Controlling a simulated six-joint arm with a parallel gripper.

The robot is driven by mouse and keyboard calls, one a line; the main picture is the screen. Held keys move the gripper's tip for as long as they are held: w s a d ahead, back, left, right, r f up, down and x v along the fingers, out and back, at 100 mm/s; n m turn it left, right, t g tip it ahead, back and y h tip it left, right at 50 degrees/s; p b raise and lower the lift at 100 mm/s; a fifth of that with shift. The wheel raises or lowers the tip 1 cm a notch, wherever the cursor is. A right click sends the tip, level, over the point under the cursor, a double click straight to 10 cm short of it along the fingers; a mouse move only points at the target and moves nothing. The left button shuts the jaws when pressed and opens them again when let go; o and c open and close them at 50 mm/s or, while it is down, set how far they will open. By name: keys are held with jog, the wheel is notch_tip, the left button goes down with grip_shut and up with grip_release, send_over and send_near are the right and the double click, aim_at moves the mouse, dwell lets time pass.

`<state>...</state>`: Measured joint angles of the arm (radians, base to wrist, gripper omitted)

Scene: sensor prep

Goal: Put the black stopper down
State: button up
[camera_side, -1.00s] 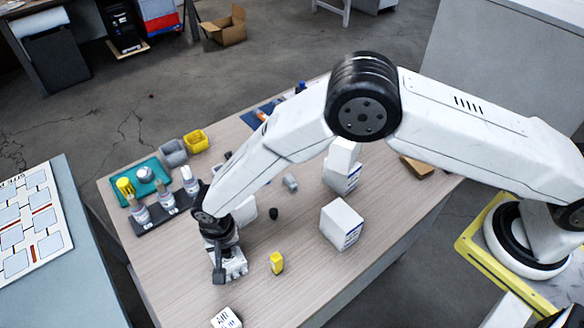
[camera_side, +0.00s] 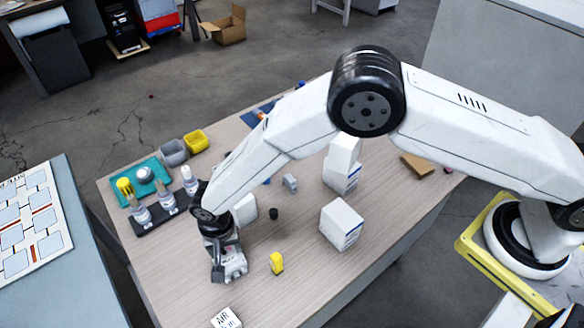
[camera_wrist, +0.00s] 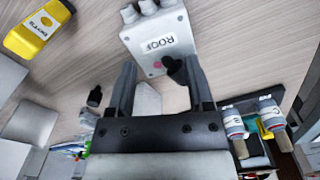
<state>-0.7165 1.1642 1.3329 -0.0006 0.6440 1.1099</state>
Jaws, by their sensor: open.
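A black stopper (camera_wrist: 172,66) shows in the wrist view between my fingers, close to the right finger, at the near edge of a pale sensor box labelled ROOF (camera_wrist: 160,40). I cannot tell whether it sits in the box or just touches it. My gripper (camera_wrist: 160,67) is open. Another small black piece (camera_wrist: 95,96) stands to the left, outside the fingers; a black piece (camera_side: 273,213) stands on the table in the side view. There my gripper (camera_side: 215,258) is low over the table at the ROOF box (camera_side: 235,265), hiding part of it.
A yellow sensor (camera_side: 276,263) and a white AIR box (camera_side: 227,318) lie nearby. Bottles stand in a dark rack (camera_side: 152,222) beside a teal mat (camera_side: 158,171). Tall white boxes (camera_side: 341,224) stand to the right. Bare table lies between them.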

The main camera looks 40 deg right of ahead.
notch_tip(320, 180, up, 11)
dwell(0.6)
jog(key=shift+d+r, duration=0.1)
dwell(0.4)
jog(key=d+r+n+t, duration=0.1)
jog(key=d+r, duration=0.3)
jog(key=d, duration=0.6)
jog(key=d+r+n, duration=0.1)
jog(key=d+r, duration=0.3)
jog(key=d, duration=0.7)
jog(key=s+d+r+n+t, duration=0.1)
jog(key=s+d+n, duration=0.1)
jog(key=s+d, duration=1)
jog(key=shift+d+r+n+t, duration=0.3)
jog(key=shift+d, duration=0.55)
